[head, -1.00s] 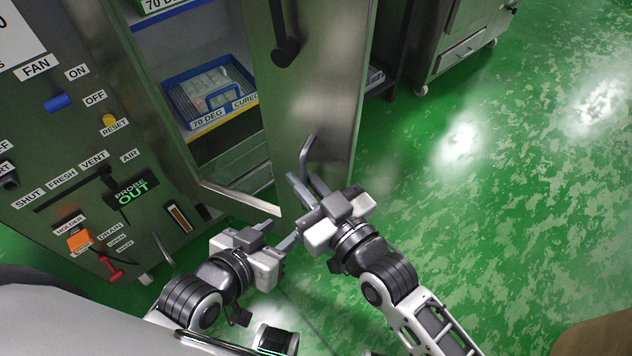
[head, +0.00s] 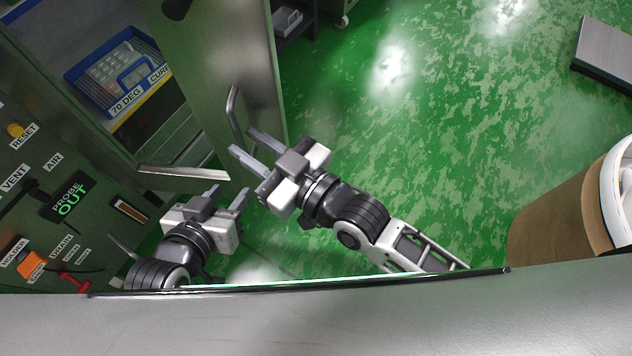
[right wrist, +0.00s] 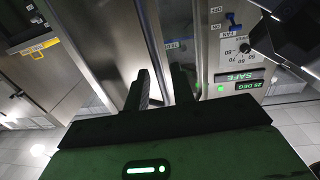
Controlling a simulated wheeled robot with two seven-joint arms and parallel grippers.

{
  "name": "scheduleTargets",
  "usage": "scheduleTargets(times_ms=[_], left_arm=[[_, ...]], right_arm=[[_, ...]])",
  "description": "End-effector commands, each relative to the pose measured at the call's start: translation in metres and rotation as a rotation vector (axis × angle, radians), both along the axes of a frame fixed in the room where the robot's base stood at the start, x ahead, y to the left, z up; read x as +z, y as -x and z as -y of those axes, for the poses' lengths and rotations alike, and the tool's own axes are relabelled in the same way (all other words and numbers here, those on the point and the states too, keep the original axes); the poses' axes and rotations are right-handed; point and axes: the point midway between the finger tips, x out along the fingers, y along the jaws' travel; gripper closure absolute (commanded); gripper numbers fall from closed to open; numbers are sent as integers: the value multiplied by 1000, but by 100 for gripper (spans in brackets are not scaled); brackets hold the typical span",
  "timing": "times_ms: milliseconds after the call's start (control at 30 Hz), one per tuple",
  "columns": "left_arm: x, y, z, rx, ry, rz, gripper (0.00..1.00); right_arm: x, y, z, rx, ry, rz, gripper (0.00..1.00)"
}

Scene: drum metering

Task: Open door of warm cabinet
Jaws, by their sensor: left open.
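The warm cabinet's door (head: 215,60) stands open, swung out to the right, showing the shelves inside. Its bent bar handle (head: 234,112) is on the door's face. My right gripper (head: 241,140) is open, with its fingertips at the lower end of that handle; I cannot tell whether the bar lies between them. In the right wrist view its two dark fingers (right wrist: 160,88) are apart in front of grey metal panels. My left gripper (head: 228,190) is open and empty, just below the door's lower corner.
A blue tray (head: 75,74) labelled 70 DEG sits inside the cabinet. The control panel with a PROBE OUT display (head: 68,197) is at left. A brown drum (head: 555,222) stands at right, a grey slab (head: 606,50) behind it. Green floor between is clear.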

Motion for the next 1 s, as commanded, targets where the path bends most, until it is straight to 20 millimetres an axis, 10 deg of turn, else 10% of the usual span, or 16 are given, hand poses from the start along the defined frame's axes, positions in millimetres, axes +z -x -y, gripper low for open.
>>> scheduleTargets(times_ms=[500,967,1000], left_arm=[[-3,3,0,0,1,-8,59],[0,2,1,0,3,-2,59],[0,2,1,0,4,-1,59]], right_arm=[[-1,74,86,3,3,-3,75],[0,83,96,3,-1,1,75],[0,83,96,2,-1,-1,86]])
